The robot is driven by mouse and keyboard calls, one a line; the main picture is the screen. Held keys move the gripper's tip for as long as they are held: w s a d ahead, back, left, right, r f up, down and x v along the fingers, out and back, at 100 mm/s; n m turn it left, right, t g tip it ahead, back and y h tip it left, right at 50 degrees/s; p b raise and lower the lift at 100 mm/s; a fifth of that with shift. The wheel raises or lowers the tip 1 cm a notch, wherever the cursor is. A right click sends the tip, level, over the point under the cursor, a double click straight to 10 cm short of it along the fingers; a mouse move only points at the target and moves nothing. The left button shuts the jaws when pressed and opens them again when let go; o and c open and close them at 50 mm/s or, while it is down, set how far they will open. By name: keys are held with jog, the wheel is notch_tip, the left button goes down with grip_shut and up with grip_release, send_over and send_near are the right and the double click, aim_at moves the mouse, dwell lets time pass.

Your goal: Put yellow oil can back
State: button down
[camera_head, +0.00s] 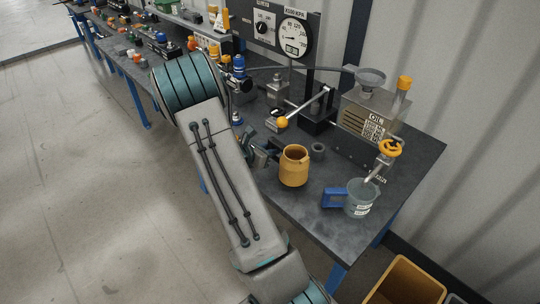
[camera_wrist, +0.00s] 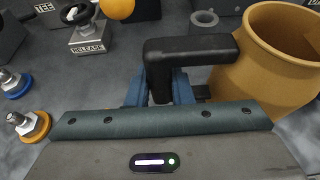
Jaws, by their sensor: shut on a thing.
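The yellow oil can (camera_head: 293,170) stands upright on the dark bench top, with an open round mouth. In the wrist view the can (camera_wrist: 262,75) fills the right side, and its black handle (camera_wrist: 190,48) reaches left from its wall. My gripper (camera_wrist: 160,88) is shut on this handle, with its blue fingers on either side of the handle's downward part. In the head view my gripper (camera_head: 263,156) is just left of the can, partly hidden by my arm. I cannot tell whether the can's base touches the bench.
A grey ring (camera_head: 318,151) lies right behind the can. A blue-handled jug (camera_head: 360,199) stands under the oil dispenser (camera_head: 372,115) tap. A lever with a yellow ball (camera_head: 282,123) is behind. The bench's front edge is close.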

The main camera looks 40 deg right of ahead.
jog(key=shift+f, duration=1.65)
jog(key=c, duration=1.3)
grip_release()
jog(key=shift+f, duration=0.1)
jog(key=shift+f+p, duration=0.15)
jog(key=shift+p, duration=0.2)
